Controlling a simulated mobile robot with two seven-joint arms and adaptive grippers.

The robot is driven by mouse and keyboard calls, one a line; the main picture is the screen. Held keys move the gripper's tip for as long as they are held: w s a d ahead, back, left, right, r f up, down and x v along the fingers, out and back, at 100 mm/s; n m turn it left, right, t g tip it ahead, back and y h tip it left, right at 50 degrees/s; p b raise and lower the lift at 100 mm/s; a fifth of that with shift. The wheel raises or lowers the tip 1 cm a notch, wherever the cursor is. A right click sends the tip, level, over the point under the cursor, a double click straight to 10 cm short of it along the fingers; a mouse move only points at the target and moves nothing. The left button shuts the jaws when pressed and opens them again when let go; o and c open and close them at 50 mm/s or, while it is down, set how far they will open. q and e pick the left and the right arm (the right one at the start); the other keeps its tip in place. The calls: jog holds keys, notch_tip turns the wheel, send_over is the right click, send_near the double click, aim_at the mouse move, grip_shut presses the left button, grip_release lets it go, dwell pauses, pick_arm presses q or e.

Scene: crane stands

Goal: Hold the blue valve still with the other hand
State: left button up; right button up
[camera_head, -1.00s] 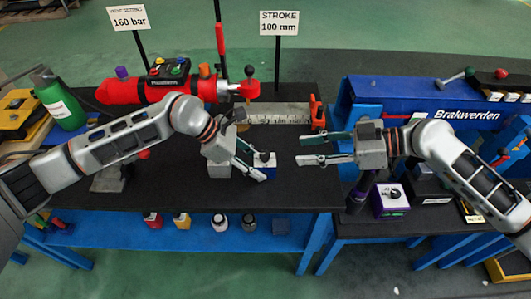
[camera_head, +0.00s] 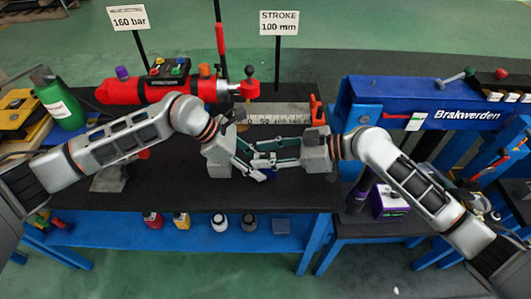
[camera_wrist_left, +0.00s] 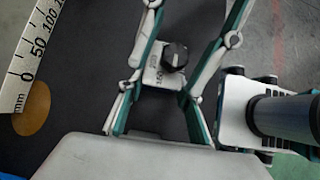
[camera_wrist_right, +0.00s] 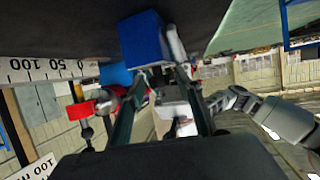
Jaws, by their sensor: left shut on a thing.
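The blue valve is a small block with blue sides, a white top and a black knob. Only a sliver of its blue side (camera_head: 268,175) shows in the head view. The left wrist view shows its white top (camera_wrist_left: 158,77) and knob, and the right wrist view its blue side (camera_wrist_right: 145,40). My left gripper (camera_head: 247,166) is shut on the valve from the left. My right gripper (camera_head: 262,156) reaches in from the right, its fingers apart. Its fingertips overlap the left ones in the head view, so contact with the valve is hidden.
A scale block (camera_head: 280,116) stands behind the grippers, beside a red cylinder (camera_head: 140,90). A blue press frame (camera_head: 410,100) is at right, with a purple box (camera_head: 388,202) in front. The black bench top (camera_head: 290,193) is clear in front of the grippers.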

grip_shut()
jog(key=shift+d+f+m+t, duration=0.1)
jog(key=shift+f+m+t, duration=0.1)
jog(key=shift+m+t, duration=0.25)
jog(key=shift+t+h, duration=0.25)
jog(key=shift+h, duration=0.05)
jog(key=shift+s+a+m+t+h, duration=0.1)
jog(key=shift+m+t+h, duration=0.35)
jog(key=shift+m+t, duration=0.5)
jog(key=shift+s+a+m+t+h, duration=0.1)
jog(key=shift+m+t+h, duration=0.35)
jog(key=shift+m+t, duration=0.5)
jog(key=shift+m+h, duration=0.3)
jog(key=shift+m, duration=0.05)
jog(key=shift+m+t, duration=0.3)
jog(key=shift+t, duration=0.2)
jog(key=shift+d, duration=0.1)
